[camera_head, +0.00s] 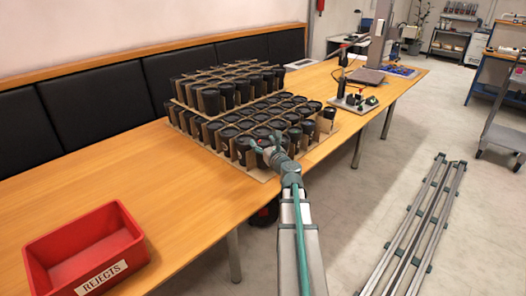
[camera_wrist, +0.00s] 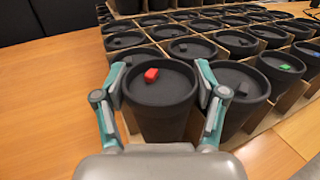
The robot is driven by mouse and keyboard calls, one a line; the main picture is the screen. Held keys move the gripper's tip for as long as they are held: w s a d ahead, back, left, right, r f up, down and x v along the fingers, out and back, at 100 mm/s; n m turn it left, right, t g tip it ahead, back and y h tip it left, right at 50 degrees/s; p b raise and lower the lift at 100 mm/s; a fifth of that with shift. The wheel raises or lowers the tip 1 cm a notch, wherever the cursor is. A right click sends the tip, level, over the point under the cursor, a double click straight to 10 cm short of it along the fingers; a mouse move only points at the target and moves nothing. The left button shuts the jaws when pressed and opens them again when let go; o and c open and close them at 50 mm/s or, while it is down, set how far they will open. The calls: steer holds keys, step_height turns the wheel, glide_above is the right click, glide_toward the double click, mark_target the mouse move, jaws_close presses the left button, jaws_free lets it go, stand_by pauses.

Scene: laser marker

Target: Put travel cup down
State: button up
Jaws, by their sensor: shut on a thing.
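In the wrist view my gripper (camera_wrist: 160,100) has its two teal fingers closed around the sides of a black travel cup (camera_wrist: 163,110). The cup has a dark lid with a red tab and looks upright. It sits at the near corner of a stack of similar black cups (camera_wrist: 240,85) in cardboard dividers (camera_wrist: 193,128). I cannot tell whether its base rests on anything. In the head view my gripper (camera_head: 265,143) is at the front edge of the stack, and the held cup is hard to pick out there.
A red bin labelled REJECTS (camera_head: 85,248) stands at the table's near left. The wooden table (camera_head: 150,190) is clear between bin and stack. A higher tier of cups (camera_head: 225,88) rises behind. A marking device (camera_head: 355,95) and a laptop-like plate (camera_head: 367,76) stand farther back.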

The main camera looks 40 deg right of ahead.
steer(key=shift+f, duration=1.55)
steer(key=shift+f+b, duration=0.1)
steer(key=shift+b, duration=0.25)
steer(key=shift+f, duration=0.15)
steer(key=o, duration=0.7)
steer(key=shift+o, duration=0.2)
steer(key=shift+r, duration=0.3)
steer(key=p+v, duration=0.2)
steer(key=v, duration=1)
steer(key=shift+p, duration=0.4)
